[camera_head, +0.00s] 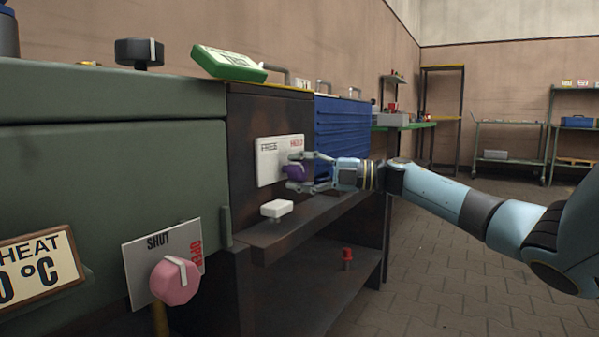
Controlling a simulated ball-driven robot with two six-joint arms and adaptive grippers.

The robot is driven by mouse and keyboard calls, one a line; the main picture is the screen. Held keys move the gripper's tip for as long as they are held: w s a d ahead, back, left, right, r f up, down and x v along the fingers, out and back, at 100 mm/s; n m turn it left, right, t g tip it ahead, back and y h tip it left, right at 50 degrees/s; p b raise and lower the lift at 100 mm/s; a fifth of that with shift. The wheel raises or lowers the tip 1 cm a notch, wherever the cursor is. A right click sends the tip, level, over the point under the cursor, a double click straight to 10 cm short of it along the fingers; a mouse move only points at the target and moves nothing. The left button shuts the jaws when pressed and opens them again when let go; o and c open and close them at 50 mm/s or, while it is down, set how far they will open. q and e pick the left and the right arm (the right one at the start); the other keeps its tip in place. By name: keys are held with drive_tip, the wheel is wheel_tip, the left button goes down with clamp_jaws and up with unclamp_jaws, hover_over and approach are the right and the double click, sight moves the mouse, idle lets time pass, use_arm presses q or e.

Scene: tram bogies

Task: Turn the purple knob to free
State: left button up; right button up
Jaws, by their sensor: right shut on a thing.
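The purple knob (293,172) sits low on a white plate (268,160) on the dark brown cabinet front. The plate reads FREE at its left and HELD in red at its right. My right gripper (292,171) reaches in from the right with its fingers above and below the knob, shut on it. A pale mark on the knob shows near its upper right, toward the HELD side, partly hidden by the fingers. My left gripper is not in view.
A white handle (277,209) stands on the ledge just below the plate. A pink knob (175,281) on a SHUT/OPEN plate (150,250) is at the lower left. A red knob (347,254) sits on the lower shelf. The paved floor at right is clear.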

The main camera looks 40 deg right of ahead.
drive_tip(key=shift+f, duration=0.1)
drive_tip(key=o, duration=1.2)
drive_tip(key=v, duration=1.2)
